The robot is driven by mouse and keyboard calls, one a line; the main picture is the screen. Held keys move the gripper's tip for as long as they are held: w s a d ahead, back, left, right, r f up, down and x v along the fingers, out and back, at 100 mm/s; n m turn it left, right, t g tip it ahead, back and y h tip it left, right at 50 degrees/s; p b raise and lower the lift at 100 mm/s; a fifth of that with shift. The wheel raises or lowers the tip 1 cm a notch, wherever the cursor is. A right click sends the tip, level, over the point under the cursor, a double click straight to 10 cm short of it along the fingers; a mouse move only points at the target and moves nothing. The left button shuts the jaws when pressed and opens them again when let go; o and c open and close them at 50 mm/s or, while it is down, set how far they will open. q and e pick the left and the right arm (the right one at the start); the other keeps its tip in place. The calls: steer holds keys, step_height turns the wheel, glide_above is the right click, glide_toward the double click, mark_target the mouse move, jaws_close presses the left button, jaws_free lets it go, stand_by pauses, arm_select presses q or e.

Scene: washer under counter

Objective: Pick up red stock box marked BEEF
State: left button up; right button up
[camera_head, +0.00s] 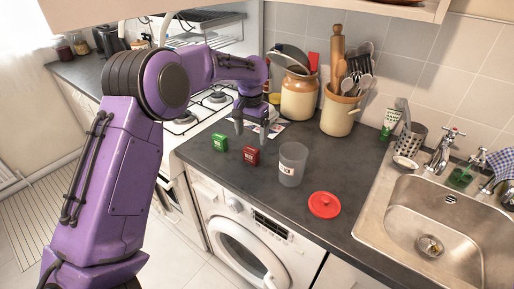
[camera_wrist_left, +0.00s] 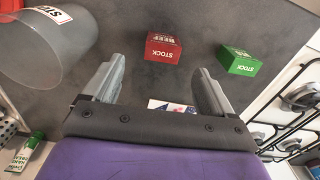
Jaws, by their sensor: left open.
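The red stock box marked BEEF (camera_head: 251,156) stands on the dark counter, above the washer. In the left wrist view the red box (camera_wrist_left: 163,48) shows its STOCK and BEEF lettering, beyond and roughly between my fingertips. My left gripper (camera_head: 251,130) is open and empty, just behind and above the red box in the head view, apart from it. Its two grey fingers also show in the left wrist view (camera_wrist_left: 158,72). My right gripper is in neither view.
A green stock box (camera_head: 220,142) stands left of the red one. A clear container (camera_head: 292,163) stands close on its right, with a red lid (camera_head: 324,205) further right. Pots (camera_head: 299,97) stand behind, the hob lies left and a sink (camera_head: 430,225) right.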

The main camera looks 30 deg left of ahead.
mark_target(251, 149)
arm_select(q)
steer(key=f, duration=0.2)
steer(key=s+f, duration=0.1)
steer(key=f, duration=0.1)
steer(key=shift+f+p, duration=0.2)
steer(key=shift+p, duration=0.2)
steer(key=f, duration=0.1)
steer(key=f+p, duration=0.1)
steer(key=f, duration=0.1)
steer(key=w+f+p, duration=0.1)
steer(key=f, duration=0.1)
steer(key=shift+w+a+f, duration=0.1)
steer(key=shift+a+f, duration=0.1)
steer(key=shift+a, duration=0.1)
steer(key=shift+f, duration=0.15)
steer(key=shift+d, duration=0.1)
steer(key=shift+c, duration=0.3)
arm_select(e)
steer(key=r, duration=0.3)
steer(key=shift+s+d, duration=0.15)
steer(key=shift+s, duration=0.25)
arm_select(q)
steer(key=c, duration=1)
